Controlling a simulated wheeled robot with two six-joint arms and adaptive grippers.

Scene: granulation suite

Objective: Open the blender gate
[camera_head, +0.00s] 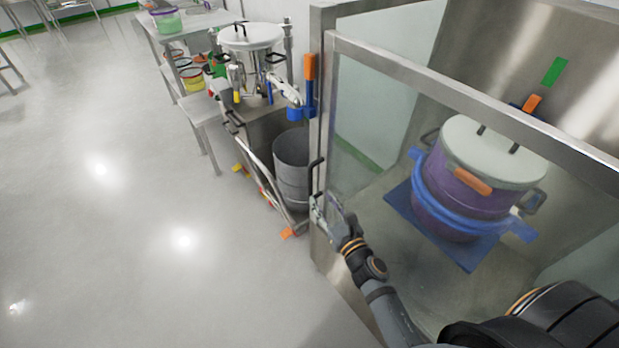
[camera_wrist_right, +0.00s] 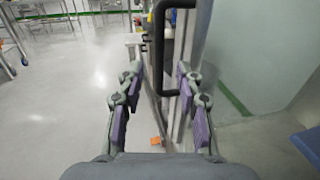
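The blender gate (camera_head: 450,87) is a clear panel in a metal frame; it appears shut against the post at its left. Its black handle (camera_head: 316,177) is upright on the left edge. In the right wrist view the handle (camera_wrist_right: 159,50) stands ahead, between the open fingers. My right gripper (camera_head: 327,207) is at the gate's left edge, just below the handle in the head view. Its fingers (camera_wrist_right: 160,85) are spread and not closed on the handle; I cannot tell whether they touch it. My left gripper is not in view.
Behind the gate, a purple drum (camera_head: 462,180) with a white lid and blue ring stands on a blue base (camera_head: 398,200). Left of the gate is a cart with a grey bin (camera_head: 292,165) and a lidded vessel (camera_head: 250,38). The floor (camera_head: 120,220) at left is clear.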

